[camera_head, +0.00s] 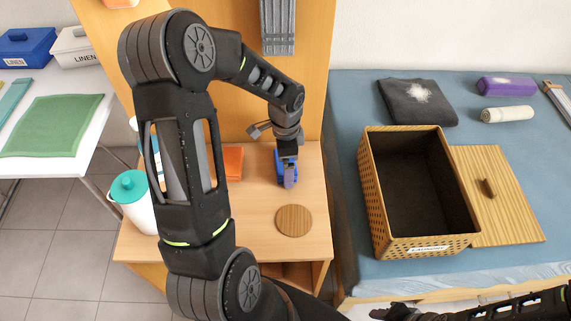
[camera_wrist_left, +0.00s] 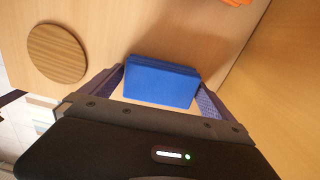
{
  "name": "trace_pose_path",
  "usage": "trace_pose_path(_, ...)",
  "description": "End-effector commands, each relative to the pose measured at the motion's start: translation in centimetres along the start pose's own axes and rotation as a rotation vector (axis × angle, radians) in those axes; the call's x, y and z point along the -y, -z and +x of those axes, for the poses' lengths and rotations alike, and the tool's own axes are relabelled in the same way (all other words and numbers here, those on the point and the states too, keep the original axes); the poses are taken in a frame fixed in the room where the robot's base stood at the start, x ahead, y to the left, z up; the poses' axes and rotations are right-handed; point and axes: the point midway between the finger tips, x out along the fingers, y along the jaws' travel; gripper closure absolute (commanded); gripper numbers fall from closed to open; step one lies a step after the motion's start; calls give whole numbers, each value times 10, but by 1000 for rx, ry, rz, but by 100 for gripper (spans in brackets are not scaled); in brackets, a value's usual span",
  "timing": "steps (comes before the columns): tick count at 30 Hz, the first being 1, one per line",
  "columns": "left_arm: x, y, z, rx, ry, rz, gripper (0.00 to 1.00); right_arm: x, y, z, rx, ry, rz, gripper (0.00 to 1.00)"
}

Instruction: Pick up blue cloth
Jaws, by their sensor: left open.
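The blue cloth (camera_wrist_left: 160,82) is a folded block on the wooden table; in the head view it shows partly behind my gripper (camera_head: 280,168). My left gripper (camera_head: 288,181) is over it, pointing down. In the left wrist view the open fingers of the left gripper (camera_wrist_left: 158,92) stand on either side of the cloth. I cannot tell whether they touch it. My right arm lies along the bottom right of the head view; its gripper (camera_head: 385,313) is only partly in frame, at the bottom edge.
A round wooden coaster (camera_head: 294,220) and an orange cloth (camera_head: 233,162) lie near the blue cloth. A white jug with a teal lid (camera_head: 130,187) stands at left. An open laundry basket (camera_head: 372,205) and its lid (camera_head: 510,215) are on the blue bed at right.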

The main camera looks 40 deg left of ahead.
Motion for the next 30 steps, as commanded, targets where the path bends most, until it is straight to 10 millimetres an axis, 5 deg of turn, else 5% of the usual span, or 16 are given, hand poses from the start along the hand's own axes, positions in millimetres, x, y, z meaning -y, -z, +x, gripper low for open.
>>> trace_pose_path(5, 0, 0, 0, 0, 0, 0, 0, 0, 0, 0, 0, 0, 0, 64)
trace_pose_path(23, 0, 0, 0, 0, 0, 0, 48, 0, 0, 0, 0, 0, 0, 64)
trace_pose_path(30, 0, 0, -1, 0, 1, 0, 49, 0, 0, 0, 0, 0, 0, 64)
